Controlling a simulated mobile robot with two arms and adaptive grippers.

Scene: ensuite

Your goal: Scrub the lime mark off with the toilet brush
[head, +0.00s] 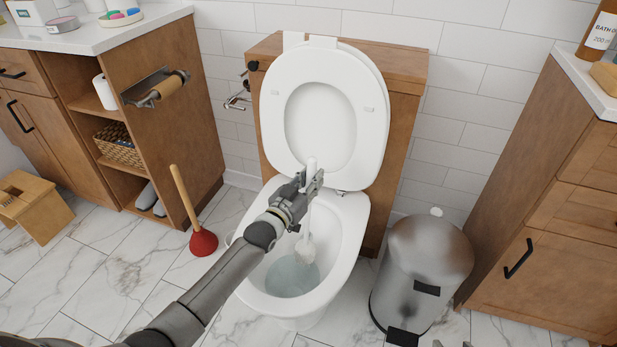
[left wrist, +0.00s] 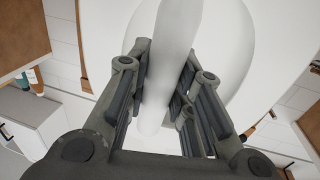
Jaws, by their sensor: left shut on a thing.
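My left gripper (head: 312,184) is shut on the white handle of the toilet brush (head: 306,249) above the toilet bowl (head: 351,219). The brush hangs head down inside the bowl, above or against its inner wall at the back right; I cannot tell if it touches. In the left wrist view the pale handle (left wrist: 174,45) runs between the fingers (left wrist: 165,95). I cannot make out the lime mark; the brush and arm cover part of the bowl. At the bottom edge of the head view, small grey tips (head: 452,343) may be my right gripper, mostly cut off.
The toilet seat and lid (head: 326,110) are up against the wooden cistern box (head: 400,68). A plunger (head: 203,241) stands on the floor to the left, a steel pedal bin (head: 420,275) to the right. Wooden cabinets (head: 170,140) flank both sides.

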